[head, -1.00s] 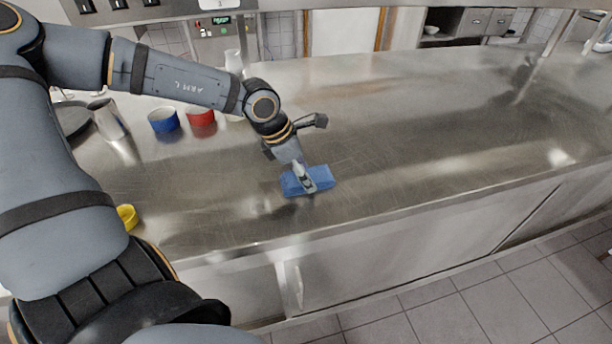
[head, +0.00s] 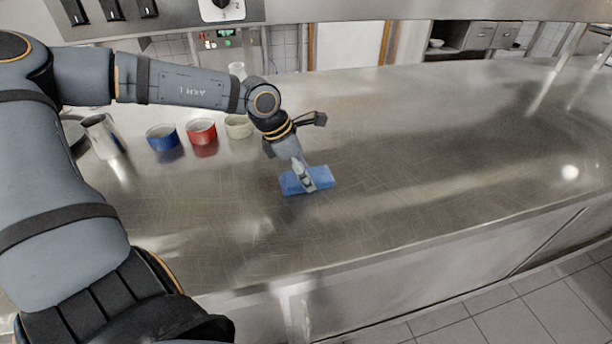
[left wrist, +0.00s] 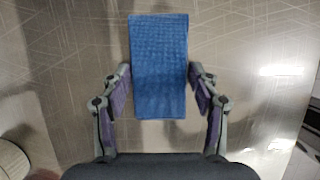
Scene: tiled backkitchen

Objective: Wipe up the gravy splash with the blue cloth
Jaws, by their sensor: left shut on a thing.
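The blue cloth (head: 292,185) is in my left gripper (head: 306,180), over the middle of the steel counter. In the left wrist view the cloth (left wrist: 158,65) is a flat blue rectangle between the two fingers (left wrist: 160,92), and the gripper is shut on it. The cloth looks level and at or very near the counter surface; I cannot tell whether it touches. I cannot make out a clear gravy splash. A vague brownish patch shows at the left of the left wrist view, and it may be only a reflection. My right gripper is not in view.
A blue bowl (head: 162,137), a red bowl (head: 202,131) and a cream bowl (head: 239,126) stand left of my gripper, near a metal cup (head: 103,137). The steel counter (head: 430,150) is clear to the right. Its front edge runs below the gripper.

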